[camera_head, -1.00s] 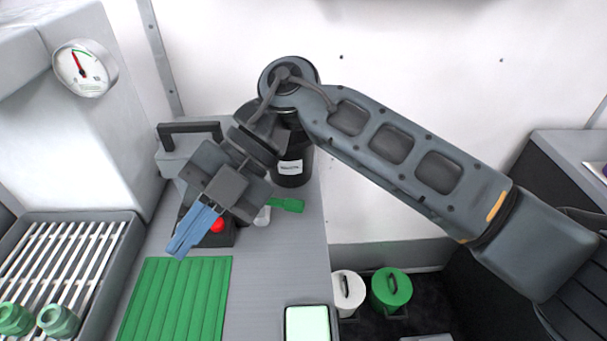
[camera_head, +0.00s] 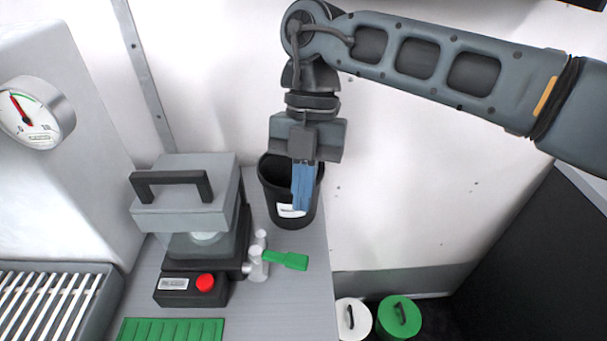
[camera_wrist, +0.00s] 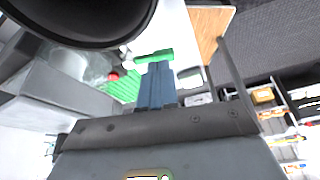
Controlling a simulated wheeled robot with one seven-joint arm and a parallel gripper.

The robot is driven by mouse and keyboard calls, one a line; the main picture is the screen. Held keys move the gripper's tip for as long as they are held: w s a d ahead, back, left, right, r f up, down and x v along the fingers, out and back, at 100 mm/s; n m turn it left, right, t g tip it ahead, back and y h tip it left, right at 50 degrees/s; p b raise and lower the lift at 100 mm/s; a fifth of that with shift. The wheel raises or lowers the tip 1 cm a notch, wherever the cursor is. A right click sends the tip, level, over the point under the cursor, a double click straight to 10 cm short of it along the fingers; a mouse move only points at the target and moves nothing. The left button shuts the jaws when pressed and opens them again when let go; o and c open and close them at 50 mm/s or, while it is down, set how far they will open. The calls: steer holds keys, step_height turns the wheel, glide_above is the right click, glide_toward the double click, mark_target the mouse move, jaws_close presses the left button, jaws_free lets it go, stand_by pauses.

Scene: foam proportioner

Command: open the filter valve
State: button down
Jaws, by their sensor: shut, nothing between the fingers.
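The filter valve has a green lever handle (camera_head: 286,260) on a pale metal fitting (camera_head: 257,264) at the right side of a grey and black filter unit (camera_head: 192,240). The lever points to the right in the head view. It also shows in the wrist view as a green bar (camera_wrist: 153,57) beyond my fingertips. My gripper (camera_head: 300,208) has blue fingers that are shut and empty. It points down above and behind the lever, in front of a black bin, and appears apart from the lever. The fingers also show in the wrist view (camera_wrist: 158,66).
A black labelled bin (camera_head: 266,190) stands behind the valve, close to my fingers. A red button (camera_head: 205,283) is on the unit's front. A green ribbed mat (camera_head: 170,330) lies in front. White (camera_head: 353,320) and green (camera_head: 399,317) lidded containers are low at the right.

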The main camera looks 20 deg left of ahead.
mark_target(278, 258)
steer(key=shift+p+x, duration=0.3)
steer(key=shift+x, duration=2.85)
